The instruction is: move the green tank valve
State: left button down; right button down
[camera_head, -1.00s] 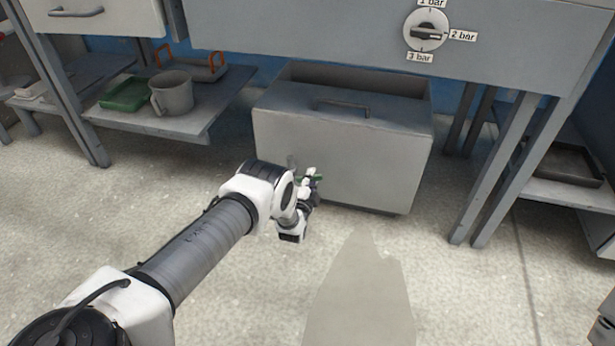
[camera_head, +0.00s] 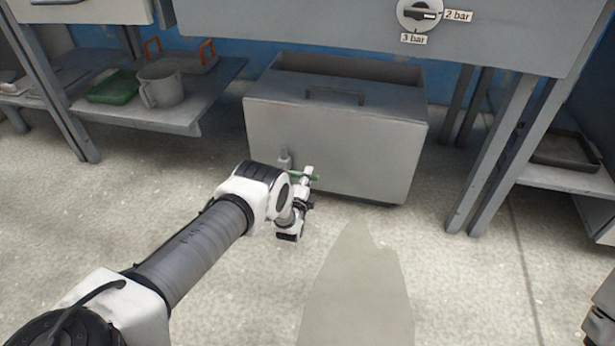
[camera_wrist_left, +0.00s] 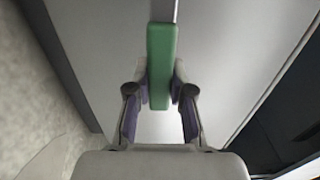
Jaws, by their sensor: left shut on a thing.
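The green tank valve (camera_head: 304,177) is a small green lever low on the front of a grey tank (camera_head: 380,160), right of a short grey spout (camera_head: 285,160). In the left wrist view the green valve (camera_wrist_left: 161,65) is a long bar running up the picture to a grey stem. My left gripper (camera_head: 307,184) is at the valve, and in the left wrist view its two fingers (camera_wrist_left: 160,85) are shut on the bar from both sides. Part of the valve is hidden behind the gripper in the head view. My right gripper is not in view.
The tank stands on the floor under a grey bench with a pressure dial (camera_head: 420,14). A side shelf at left holds a green tray (camera_head: 113,88) and a grey mug (camera_head: 161,84). A dark tray (camera_head: 565,150) is at right. The floor in front is open.

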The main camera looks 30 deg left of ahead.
pick_arm(q)
jog(key=c, duration=1)
grip_release()
jog(key=shift+f, duration=0.1)
jog(key=shift+s, duration=0.1)
jog(key=v, duration=1.1)
jog(key=shift+s+d, duration=0.2)
jog(key=shift+s, duration=0.2)
